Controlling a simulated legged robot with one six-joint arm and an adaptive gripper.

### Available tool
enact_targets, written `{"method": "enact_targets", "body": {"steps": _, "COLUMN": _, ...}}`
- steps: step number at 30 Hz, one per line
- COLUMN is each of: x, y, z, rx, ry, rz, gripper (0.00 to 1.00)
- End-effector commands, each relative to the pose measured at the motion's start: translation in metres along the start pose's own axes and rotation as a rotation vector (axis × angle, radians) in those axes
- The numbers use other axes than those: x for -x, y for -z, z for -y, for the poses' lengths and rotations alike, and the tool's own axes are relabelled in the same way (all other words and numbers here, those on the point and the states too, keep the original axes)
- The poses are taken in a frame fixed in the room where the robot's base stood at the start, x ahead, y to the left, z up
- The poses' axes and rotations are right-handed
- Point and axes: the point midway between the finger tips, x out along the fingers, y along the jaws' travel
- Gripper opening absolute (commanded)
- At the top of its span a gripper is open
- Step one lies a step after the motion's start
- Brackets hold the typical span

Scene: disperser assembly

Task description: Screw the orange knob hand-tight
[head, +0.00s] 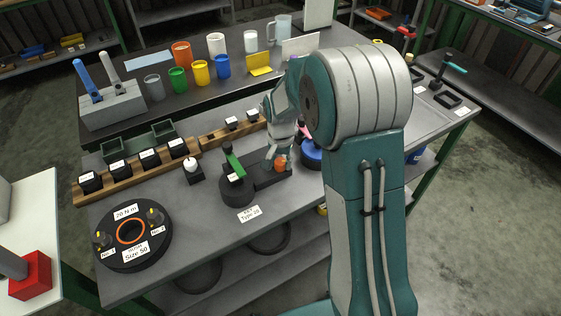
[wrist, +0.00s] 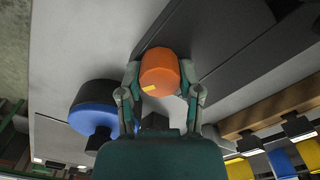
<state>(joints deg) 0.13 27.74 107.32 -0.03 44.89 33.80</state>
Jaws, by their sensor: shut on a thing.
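The orange knob (wrist: 160,72) sits between the two fingers of my gripper (wrist: 162,92) in the wrist view, with a small yellow mark on its side. The fingers are shut on it from both sides. In the head view the orange knob (head: 280,162) shows small below my gripper (head: 276,154), at the right end of a dark fixture (head: 265,175). Whether the knob is fully seated cannot be told. A green lever (head: 234,162) stands on the round left part of the fixture.
A blue and black round part (wrist: 92,110) is close beside my gripper; its blue side shows in the head view (head: 311,156). A white-topped piece (head: 191,166) and a wooden rack (head: 130,178) stand to the left. A black disc (head: 133,240) lies at the front left.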

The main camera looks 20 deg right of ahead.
Motion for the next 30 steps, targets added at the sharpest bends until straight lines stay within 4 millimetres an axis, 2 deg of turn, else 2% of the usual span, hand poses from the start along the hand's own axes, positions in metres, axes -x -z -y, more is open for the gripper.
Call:
{"method": "enact_targets", "body": {"steps": 7, "x": -0.002, "y": -0.002, "z": 0.0, "rx": -0.001, "ry": -0.002, "rz": 0.006, "gripper": 0.0}}
{"method": "enact_targets", "body": {"steps": 8, "x": -0.002, "y": -0.002, "z": 0.0, "rx": -0.001, "ry": -0.002, "rz": 0.006, "gripper": 0.51}}
{"method": "enact_targets", "body": {"steps": 9, "x": -0.002, "y": -0.002, "z": 0.0, "rx": -0.001, "ry": -0.002, "rz": 0.006, "gripper": 0.68}}
{"method": "enact_targets", "body": {"steps": 10, "x": -0.002, "y": -0.002, "z": 0.0, "rx": -0.001, "ry": -0.002, "rz": 0.006, "gripper": 0.81}}
{"method": "enact_targets", "body": {"steps": 23, "x": 0.002, "y": -0.001, "z": 0.0, "rx": 0.0, "ry": 0.0, "rz": 0.001, "gripper": 0.81}}
{"method": "enact_targets", "body": {"steps": 26, "x": 0.012, "y": 0.0, "z": 0.0, "rx": 0.0, "ry": 0.001, "rz": -0.001, "gripper": 0.81}}
{"method": "enact_targets", "body": {"steps": 30, "x": 0.039, "y": 0.0, "z": 0.001, "rx": 0.0, "ry": 0.002, "rz": -0.003, "gripper": 0.81}}
